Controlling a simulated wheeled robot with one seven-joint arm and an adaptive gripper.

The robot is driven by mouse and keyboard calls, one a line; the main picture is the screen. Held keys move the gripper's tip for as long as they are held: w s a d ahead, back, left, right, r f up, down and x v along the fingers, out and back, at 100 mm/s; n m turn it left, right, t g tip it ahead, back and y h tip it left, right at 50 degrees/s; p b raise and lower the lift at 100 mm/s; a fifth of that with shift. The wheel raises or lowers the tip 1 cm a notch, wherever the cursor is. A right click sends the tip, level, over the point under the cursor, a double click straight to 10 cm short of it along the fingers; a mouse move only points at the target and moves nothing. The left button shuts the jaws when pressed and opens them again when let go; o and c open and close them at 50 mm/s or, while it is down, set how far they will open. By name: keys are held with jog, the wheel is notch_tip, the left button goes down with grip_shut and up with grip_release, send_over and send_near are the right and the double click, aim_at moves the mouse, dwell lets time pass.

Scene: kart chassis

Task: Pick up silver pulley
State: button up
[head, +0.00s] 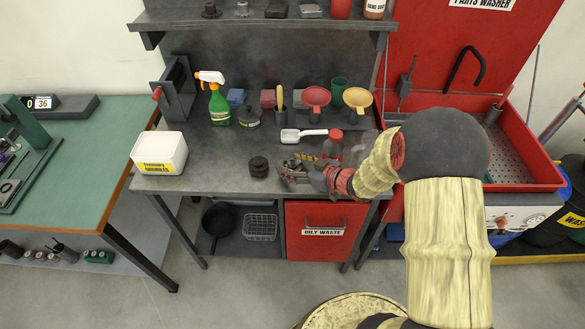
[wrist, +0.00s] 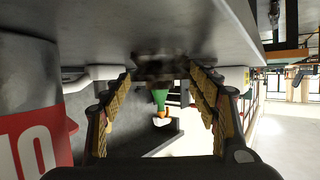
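My gripper (head: 288,173) is low over the workbench, pointing left. In the wrist view its two fingers (wrist: 160,82) are spread apart, with nothing held between them. A dark, round, stacked piece (head: 259,167) stands on the bench just left of the fingertips. In the wrist view a dark blurred shape (wrist: 160,66) lies ahead between the fingers, apart from them. I cannot tell whether this dark piece is the silver pulley. A small silvery piece (head: 243,9) stands on the upper shelf, too small to identify surely.
A white scoop (head: 303,135), red-capped bottle (head: 332,146) and funnels (head: 316,97) stand behind my gripper. A green spray bottle (head: 219,106) is farther back. A white bin (head: 160,152) is at the bench's left. The bench between bin and dark piece is clear.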

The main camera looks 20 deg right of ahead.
jog(key=c, duration=1)
jog(key=shift+r, duration=0.15)
jog(key=shift+c, duration=0.3)
